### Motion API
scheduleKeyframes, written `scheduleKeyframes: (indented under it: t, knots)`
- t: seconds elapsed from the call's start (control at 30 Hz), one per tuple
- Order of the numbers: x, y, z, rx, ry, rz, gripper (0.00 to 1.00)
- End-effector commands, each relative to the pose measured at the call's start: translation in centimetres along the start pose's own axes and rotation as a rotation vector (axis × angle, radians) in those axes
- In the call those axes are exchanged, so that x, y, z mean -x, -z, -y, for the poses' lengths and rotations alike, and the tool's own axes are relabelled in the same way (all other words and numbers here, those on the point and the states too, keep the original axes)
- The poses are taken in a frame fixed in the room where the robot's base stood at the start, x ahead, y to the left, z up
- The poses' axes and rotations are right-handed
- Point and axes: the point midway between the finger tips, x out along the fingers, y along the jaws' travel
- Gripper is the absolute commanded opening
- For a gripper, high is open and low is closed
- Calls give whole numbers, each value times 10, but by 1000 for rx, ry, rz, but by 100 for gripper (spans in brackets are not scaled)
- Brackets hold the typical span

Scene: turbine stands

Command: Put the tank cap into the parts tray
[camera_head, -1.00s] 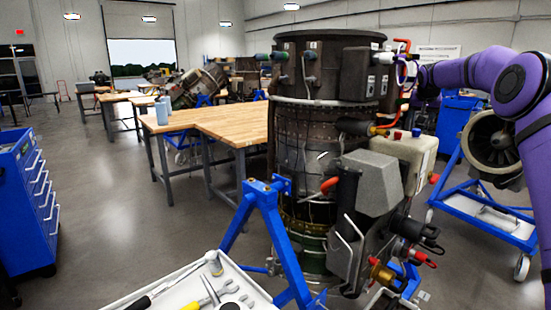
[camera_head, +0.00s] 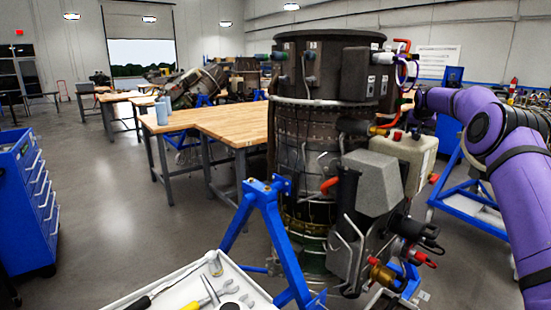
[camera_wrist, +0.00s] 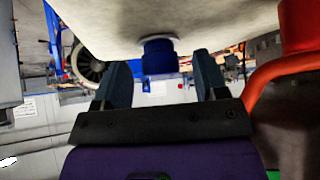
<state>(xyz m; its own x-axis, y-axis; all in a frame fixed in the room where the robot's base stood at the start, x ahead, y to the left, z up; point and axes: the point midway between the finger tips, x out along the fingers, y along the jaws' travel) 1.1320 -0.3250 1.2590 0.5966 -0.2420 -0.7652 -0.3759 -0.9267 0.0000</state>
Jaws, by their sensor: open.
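A beige tank (camera_head: 416,160) is mounted on the right side of the upright dark engine. A blue cap (camera_head: 416,133) sits on its top, and a small red cap (camera_head: 397,135) is beside it to the left. In the wrist view, the blue cap (camera_wrist: 159,48) sticks out from the pale tank surface (camera_wrist: 150,18). My gripper (camera_wrist: 159,63) is open, with one dark finger on each side of the blue cap; I cannot tell whether they touch it. In the head view its fingers are not clear. The white parts tray (camera_head: 184,289) is at the bottom left.
Pliers (camera_head: 208,289) and other hand tools lie in the tray. The engine (camera_head: 310,150) with its blue stand (camera_head: 268,210) lies between the tray and the tank. An orange-red pipe (camera_wrist: 268,75) runs close to the right finger in the wrist view. Wooden tables stand behind.

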Motion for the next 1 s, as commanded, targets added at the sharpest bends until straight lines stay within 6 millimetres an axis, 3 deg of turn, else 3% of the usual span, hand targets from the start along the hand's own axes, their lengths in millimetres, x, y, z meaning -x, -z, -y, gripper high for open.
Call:
scheduleKeyframes:
  t: [0.23,0.93,0.97,1.0]
  knots:
    - [-8,0,1,1,1,-1,66]
    - [-8,0,0,0,0,0,66]
    - [-8,0,0,0,0,0,64]
    - [-8,0,0,0,0,0,54]
